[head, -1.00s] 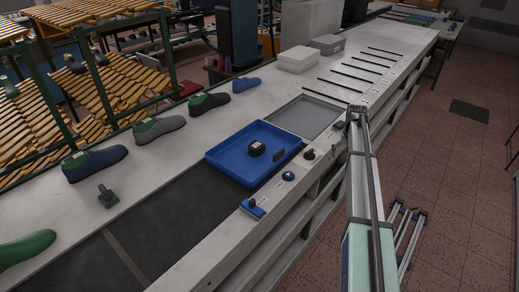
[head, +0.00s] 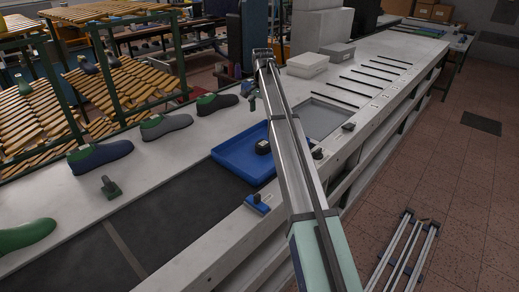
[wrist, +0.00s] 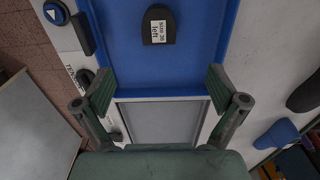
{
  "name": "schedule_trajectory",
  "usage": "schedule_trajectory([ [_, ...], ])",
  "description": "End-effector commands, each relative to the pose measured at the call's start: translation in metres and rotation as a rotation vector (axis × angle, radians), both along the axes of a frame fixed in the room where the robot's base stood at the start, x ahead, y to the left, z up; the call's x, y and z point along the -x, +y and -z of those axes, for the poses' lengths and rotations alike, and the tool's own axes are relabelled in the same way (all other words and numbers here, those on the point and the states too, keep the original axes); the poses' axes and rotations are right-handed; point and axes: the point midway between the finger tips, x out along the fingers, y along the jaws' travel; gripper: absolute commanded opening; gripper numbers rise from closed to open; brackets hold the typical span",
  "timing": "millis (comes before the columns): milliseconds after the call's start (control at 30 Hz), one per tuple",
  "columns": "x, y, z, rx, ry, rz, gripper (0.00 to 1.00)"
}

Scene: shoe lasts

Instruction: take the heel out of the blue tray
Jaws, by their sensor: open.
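The heel (head: 262,147) is a small dark block in the blue tray (head: 228,160) on the bench. In the wrist view the heel (wrist: 158,25) bears a white label reading "size 26 left" and lies on the tray floor near the top of the picture. My gripper (wrist: 160,86) is open and empty, its two green fingers wide apart, over the tray's near end and below the heel in that view. In the head view my arm covers the right part of the tray and most of the gripper.
A grey recessed panel (head: 322,118) lies beside the tray. A dark upright block (wrist: 84,34) stands at the tray's left side in the wrist view. Several shoe lasts (head: 166,126) line the bench's far side. Pale boxes (head: 307,65) stand farther back.

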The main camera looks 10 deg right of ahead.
Motion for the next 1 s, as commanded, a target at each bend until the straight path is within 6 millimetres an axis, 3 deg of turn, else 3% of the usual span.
schedule_trajectory([
  [400, 0.001, 0.000, 0.079, 0.000, 0.002, -0.002, 0.96],
  [1000, 0.002, -0.003, 0.126, 0.000, 0.001, -0.002, 0.96],
])
